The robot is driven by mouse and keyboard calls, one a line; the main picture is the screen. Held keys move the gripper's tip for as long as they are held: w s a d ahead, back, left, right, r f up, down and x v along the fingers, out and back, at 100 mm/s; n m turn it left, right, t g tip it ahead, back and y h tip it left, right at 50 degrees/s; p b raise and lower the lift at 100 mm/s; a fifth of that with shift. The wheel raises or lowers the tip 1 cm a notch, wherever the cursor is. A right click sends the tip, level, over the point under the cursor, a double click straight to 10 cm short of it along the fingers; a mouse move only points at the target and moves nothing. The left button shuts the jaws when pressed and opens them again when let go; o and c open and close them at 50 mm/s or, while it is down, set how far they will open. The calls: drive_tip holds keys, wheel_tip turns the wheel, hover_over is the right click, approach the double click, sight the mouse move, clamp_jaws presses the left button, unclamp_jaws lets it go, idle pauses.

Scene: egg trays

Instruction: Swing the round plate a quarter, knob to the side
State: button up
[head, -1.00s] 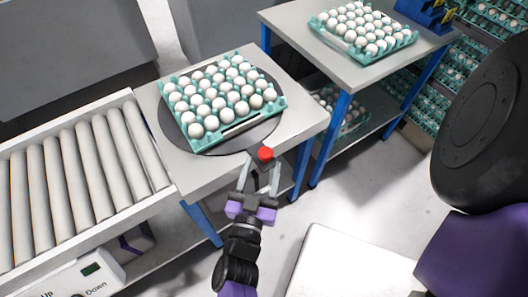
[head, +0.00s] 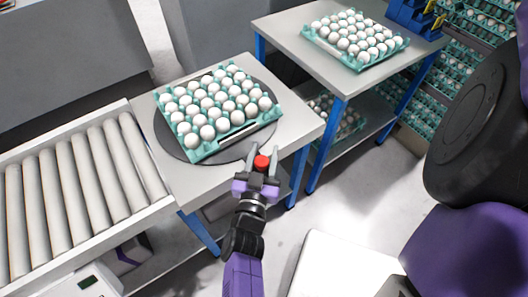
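The round plate (head: 167,136) is dark grey and lies flat on the table beside the rollers. A teal tray (head: 207,150) full of white eggs sits on it and hides most of it. The red knob (head: 262,163) is at the plate's front right edge, on the side toward me. My gripper (head: 262,154) reaches in from below, with one finger on each side of the knob. The fingers look open, with a small gap to the knob. Whether either finger touches it is too small to tell.
A roller conveyor (head: 76,183) adjoins the table's left side. A second table (head: 284,30) at the upper right bears another egg tray (head: 337,62) and a blue holder (head: 417,14). Racks of egg trays stand at the far right.

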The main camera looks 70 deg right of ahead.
clamp_jaws()
idle(1.1)
